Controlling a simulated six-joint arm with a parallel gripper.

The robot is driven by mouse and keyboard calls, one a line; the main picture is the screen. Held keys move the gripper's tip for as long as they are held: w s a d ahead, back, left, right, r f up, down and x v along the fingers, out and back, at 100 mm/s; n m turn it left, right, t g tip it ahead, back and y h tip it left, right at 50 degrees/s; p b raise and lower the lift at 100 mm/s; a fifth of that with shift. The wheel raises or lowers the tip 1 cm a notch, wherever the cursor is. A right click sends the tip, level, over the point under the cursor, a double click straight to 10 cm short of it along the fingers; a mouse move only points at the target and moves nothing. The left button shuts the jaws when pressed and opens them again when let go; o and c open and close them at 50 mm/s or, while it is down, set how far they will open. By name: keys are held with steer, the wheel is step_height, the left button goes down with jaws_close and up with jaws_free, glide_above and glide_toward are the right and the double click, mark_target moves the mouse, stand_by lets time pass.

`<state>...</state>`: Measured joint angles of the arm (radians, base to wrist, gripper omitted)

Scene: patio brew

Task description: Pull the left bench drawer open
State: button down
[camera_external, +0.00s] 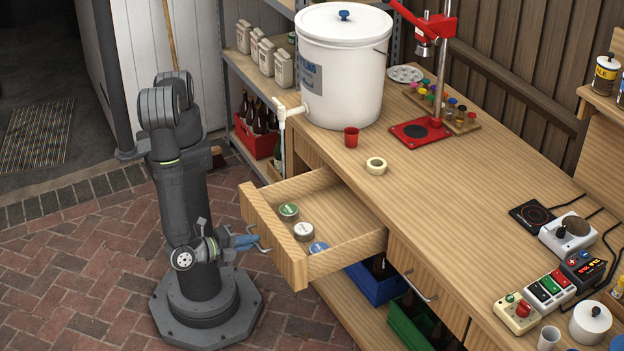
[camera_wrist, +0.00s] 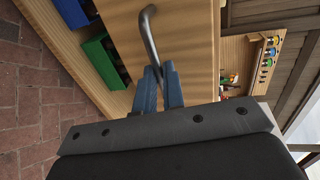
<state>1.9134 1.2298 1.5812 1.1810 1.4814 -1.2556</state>
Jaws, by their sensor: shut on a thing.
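The left bench drawer (camera_external: 275,238) is pulled well out from the wooden bench in the external view. Its metal bar handle (camera_wrist: 149,40) shows large in the wrist view, against the drawer front (camera_wrist: 190,45). My gripper (camera_external: 252,241) is at the drawer front, with its blue fingers (camera_wrist: 163,85) shut on the handle. Inside the drawer lie a green-topped tin (camera_external: 288,212), a grey-topped tin (camera_external: 303,231) and a blue-topped tin (camera_external: 318,248). The part of the handle between the fingers is hidden.
A second drawer (camera_external: 413,272) to the right is shut. Blue (camera_external: 374,284) and green (camera_external: 408,325) crates stand on the shelf below.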

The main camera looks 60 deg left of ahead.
steer(key=shift+f+v, duration=0.15)
steer(key=shift+v, duration=0.55)
steer(key=shift+f+v, duration=0.15)
steer(key=shift+v, duration=0.5)
steer(key=shift+s, duration=0.15)
steer(key=c, duration=1.5)
jaws_free()
steer(key=shift+c, duration=0.2)
steer(key=v, duration=1.7)
steer(key=shift+s, duration=0.15)
steer(key=shift+r, duration=0.1)
steer(key=x, duration=1.7)
steer(key=shift+w, duration=0.25)
